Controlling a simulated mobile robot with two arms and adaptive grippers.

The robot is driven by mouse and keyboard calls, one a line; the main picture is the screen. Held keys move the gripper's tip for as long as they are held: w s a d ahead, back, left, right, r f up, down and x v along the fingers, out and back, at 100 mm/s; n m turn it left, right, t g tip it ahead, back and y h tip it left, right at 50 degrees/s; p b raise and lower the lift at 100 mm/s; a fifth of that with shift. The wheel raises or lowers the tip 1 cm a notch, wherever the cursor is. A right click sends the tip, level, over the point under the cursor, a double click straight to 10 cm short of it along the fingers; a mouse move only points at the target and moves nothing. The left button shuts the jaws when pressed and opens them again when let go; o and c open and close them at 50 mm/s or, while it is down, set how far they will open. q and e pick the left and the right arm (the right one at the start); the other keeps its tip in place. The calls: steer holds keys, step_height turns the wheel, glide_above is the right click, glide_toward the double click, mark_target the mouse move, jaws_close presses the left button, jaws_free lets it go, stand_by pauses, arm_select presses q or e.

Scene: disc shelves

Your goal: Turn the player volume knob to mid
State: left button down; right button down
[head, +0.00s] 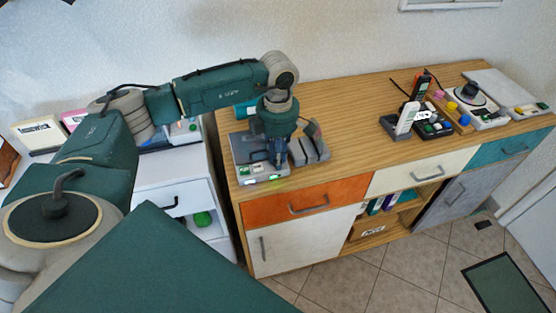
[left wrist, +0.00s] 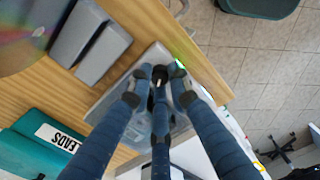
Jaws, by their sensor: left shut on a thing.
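The grey player (head: 243,160) lies at the left end of the wooden cabinet top, with small lit green marks on its front. My left gripper (head: 278,160) points down onto the player's front right part. In the left wrist view my left gripper (left wrist: 160,74) has its three blue fingers closed around a small dark knob (left wrist: 160,80) with a pale mark. The fingers hide most of the knob, so its exact angle is hard to read. The player's grey body (left wrist: 152,55) shows behind the fingers, with a green light beside them. My right gripper is not in view.
Two grey blocks (head: 309,149) stand just right of the player. A shiny disc (left wrist: 25,35) and a teal box labelled LEADS (left wrist: 35,148) lie near. Handsets (head: 406,118) and a black-domed device (head: 468,94) stand far right. The middle of the cabinet top is clear.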

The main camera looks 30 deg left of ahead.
arm_select(q)
steer(key=shift+m+b, duration=1.05)
steer(key=shift+m, duration=0.45)
steer(key=c, duration=1.6)
jaws_free()
